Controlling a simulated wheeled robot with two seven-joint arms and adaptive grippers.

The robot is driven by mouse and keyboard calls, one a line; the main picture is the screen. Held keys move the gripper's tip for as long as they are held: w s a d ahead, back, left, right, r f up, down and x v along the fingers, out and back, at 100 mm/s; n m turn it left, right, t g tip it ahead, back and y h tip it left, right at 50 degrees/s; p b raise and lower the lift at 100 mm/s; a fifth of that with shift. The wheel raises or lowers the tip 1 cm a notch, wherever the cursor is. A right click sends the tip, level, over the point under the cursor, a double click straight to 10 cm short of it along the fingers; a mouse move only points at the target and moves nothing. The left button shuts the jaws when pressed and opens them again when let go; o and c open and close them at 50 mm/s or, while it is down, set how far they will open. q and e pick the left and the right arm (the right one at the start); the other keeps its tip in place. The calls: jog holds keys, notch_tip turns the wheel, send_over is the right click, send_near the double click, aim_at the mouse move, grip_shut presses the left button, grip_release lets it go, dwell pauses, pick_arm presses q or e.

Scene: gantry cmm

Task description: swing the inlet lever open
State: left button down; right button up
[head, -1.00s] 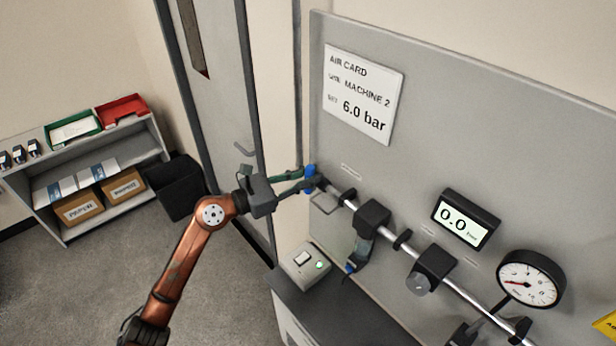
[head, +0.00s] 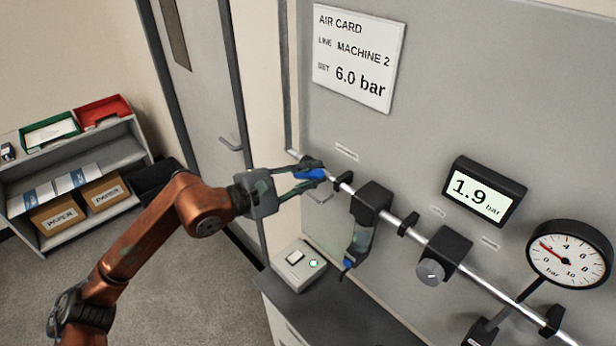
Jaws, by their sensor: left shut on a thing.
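The blue inlet lever (head: 312,174) sits at the left end of the silver air pipe (head: 397,222) on the grey panel. My left gripper (head: 310,178) is shut on the lever, with its fingers on either side of it. The lever now lies roughly along the pipe. The digital display (head: 475,196) reads 1.9 bar. The dial gauge (head: 568,258) needle points near 2. My right gripper is not in view.
A filter unit (head: 367,215) and a regulator knob (head: 430,272) hang on the pipe to the right. An air card (head: 359,58) reads set 6.0 bar. Shelves (head: 75,185) stand at the left.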

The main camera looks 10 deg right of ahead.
pick_arm(q)
jog(key=shift+s+d+f+m+t+y+b, duration=0.1)
jog(key=shift+f+m+t+y+b, duration=0.15)
jog(key=shift+f+m+b, duration=0.6)
jog(key=shift+s+d+f+m+t+y+b, duration=0.1)
jog(key=shift+s+f+m+t+y+b, duration=0.1)
jog(key=shift+m+b, duration=1.1)
jog(key=shift+s+d+f+m+t+y+b, duration=0.1)
jog(key=shift+f+m+t+y+b, duration=0.35)
jog(key=shift+b, duration=1.1)
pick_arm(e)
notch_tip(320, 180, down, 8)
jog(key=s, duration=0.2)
pick_arm(q)
jog(key=shift+f, duration=0.15)
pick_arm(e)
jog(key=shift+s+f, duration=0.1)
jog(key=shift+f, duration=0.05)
pick_arm(q)
jog(key=c, duration=1.8)
grip_release()
jog(key=shift+a, duration=0.15)
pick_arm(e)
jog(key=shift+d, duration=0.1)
pick_arm(q)
jog(key=v, duration=1.2)
jog(key=shift+w, duration=0.2)
jog(key=shift+a, duration=0.1)
